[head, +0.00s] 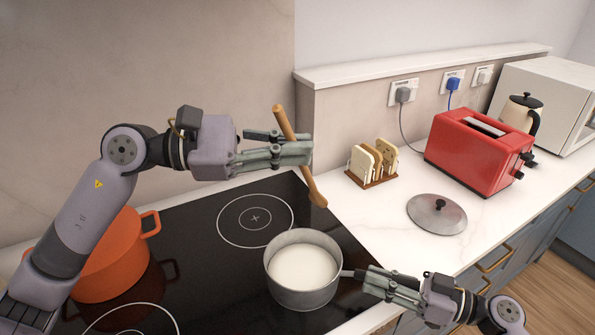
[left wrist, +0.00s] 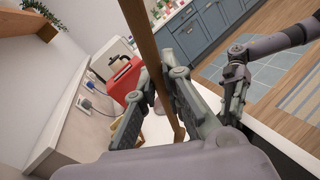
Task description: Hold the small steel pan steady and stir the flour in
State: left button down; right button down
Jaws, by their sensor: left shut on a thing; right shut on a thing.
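The small steel pan (head: 303,296) stands on the black hob at the front right, with white contents (head: 302,268) in it. My right gripper (head: 366,279) is shut on the pan's handle, to the right of the pan. My left gripper (head: 308,148) is shut on a wooden spoon (head: 284,123) and holds it above and behind the pan. The spoon tilts, its lower end (head: 318,199) in the air, apart from the pan. In the left wrist view the spoon (left wrist: 143,45) passes between the fingers. I cannot make out flour as separate from the white contents.
An orange pot (head: 112,262) stands on the hob at the left, behind my left arm. On the white counter are a toast rack (head: 372,180), a pan lid (head: 437,216), a red toaster (head: 470,160), a kettle (head: 520,113) and a microwave (head: 556,85). The rear hob ring (head: 255,219) is empty.

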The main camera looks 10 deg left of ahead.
pick_arm(q)
jog(key=shift+f+n+g+y, duration=0.3)
jog(key=shift+f+n+y, duration=0.25)
jog(key=shift+n+y, duration=0.2)
notch_tip(320, 180, down, 13)
jog(key=shift+a+n, duration=0.15)
jog(key=shift+n, duration=0.3)
dwell(0.4)
jog(key=shift+s+y, duration=0.1)
jog(key=shift+y, duration=0.15)
jog(key=shift+a, duration=0.1)
